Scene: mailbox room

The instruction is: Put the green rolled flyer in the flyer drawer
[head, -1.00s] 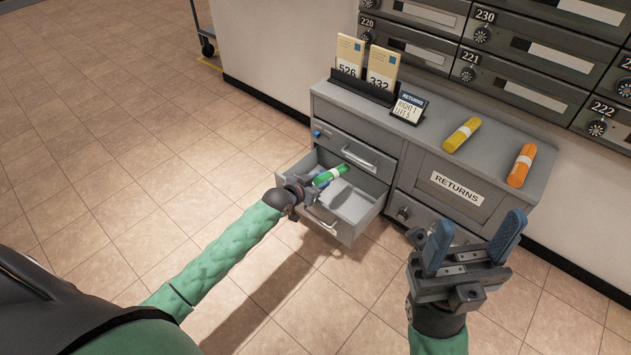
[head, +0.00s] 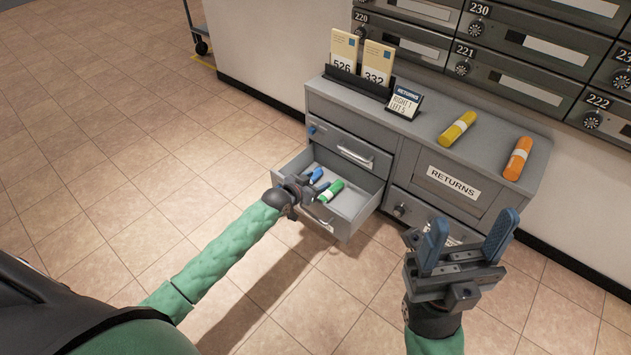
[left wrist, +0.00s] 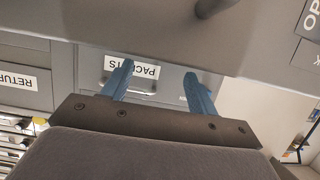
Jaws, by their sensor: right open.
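The green rolled flyer (head: 332,190), with a pale band, lies inside the open flyer drawer (head: 351,206) at the left of the grey cabinet. My left gripper (head: 318,181) is over the drawer, just left of the flyer, its blue fingers apart. In the left wrist view the left gripper (left wrist: 158,78) is open with nothing between the fingers, and the flyer is not seen. My right gripper (head: 463,248) is open and empty, in front of the cabinet's right part.
A yellow roll (head: 457,129) and an orange roll (head: 518,159) lie on the cabinet top. A card holder (head: 357,85) and a small sign (head: 405,102) stand there too. A closed drawer (head: 350,148) is above the open one. Numbered mailboxes line the wall behind.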

